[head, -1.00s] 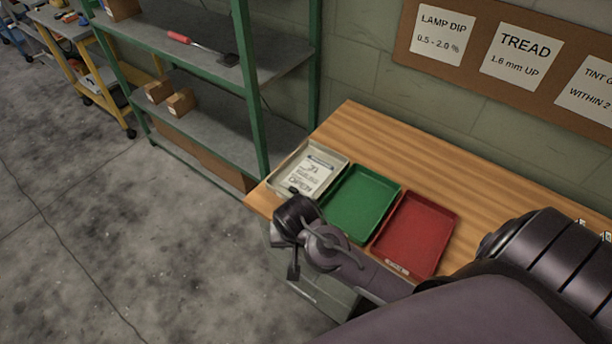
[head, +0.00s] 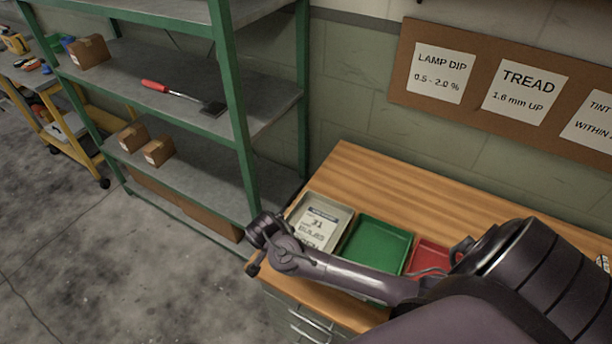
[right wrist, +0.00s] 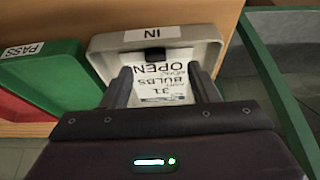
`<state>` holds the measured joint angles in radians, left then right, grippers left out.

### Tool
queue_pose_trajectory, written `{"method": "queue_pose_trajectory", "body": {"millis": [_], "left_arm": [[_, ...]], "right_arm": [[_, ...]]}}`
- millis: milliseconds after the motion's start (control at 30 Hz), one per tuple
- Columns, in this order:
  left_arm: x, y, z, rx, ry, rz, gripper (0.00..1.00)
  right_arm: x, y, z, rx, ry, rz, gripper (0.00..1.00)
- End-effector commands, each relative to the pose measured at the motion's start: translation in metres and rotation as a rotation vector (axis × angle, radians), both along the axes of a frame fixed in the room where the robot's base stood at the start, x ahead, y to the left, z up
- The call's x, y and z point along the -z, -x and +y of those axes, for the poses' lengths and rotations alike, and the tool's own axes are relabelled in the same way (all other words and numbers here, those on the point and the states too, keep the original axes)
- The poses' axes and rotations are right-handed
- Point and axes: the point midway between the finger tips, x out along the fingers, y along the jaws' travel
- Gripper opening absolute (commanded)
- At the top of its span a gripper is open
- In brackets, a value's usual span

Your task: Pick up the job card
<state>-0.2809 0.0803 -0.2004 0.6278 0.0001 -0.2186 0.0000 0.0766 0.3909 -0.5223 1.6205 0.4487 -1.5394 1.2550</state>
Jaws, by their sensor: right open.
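The job card (head: 317,228) is a white sheet with dark print, lying in a grey tray (head: 347,212) at the left end of the wooden bench. In the right wrist view the card (right wrist: 163,78) shows upside down, with "31", "BULBS" and "OPEN" readable, inside the tray labelled "IN" (right wrist: 207,42). My right gripper (right wrist: 160,76) is open, its two fingers apart on either side of the card in that view. Nothing is held between them. Whether the fingertips touch the card cannot be told. My left gripper is not in view.
A green tray (head: 378,243) and a red tray (head: 430,256) stand beside the grey one, partly behind my right arm. Green-framed shelving (head: 236,120) stands close at the left. The bench top (head: 400,190) behind the trays is clear.

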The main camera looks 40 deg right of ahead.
Motion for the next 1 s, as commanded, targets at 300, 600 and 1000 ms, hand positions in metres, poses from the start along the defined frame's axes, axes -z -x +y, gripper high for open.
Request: {"method": "queue_pose_trajectory", "body": {"millis": [300, 600, 1000], "left_arm": [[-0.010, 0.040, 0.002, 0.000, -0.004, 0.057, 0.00], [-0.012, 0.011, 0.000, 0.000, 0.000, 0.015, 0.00], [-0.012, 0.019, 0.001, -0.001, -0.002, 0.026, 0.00]], "right_arm": [[0.038, -0.002, -0.020, 0.000, -0.002, 0.004, 0.55], [0.055, -0.005, -0.025, -0.003, -0.001, 0.001, 0.55], [0.055, -0.005, -0.025, -0.003, 0.000, 0.000, 0.17]]}}
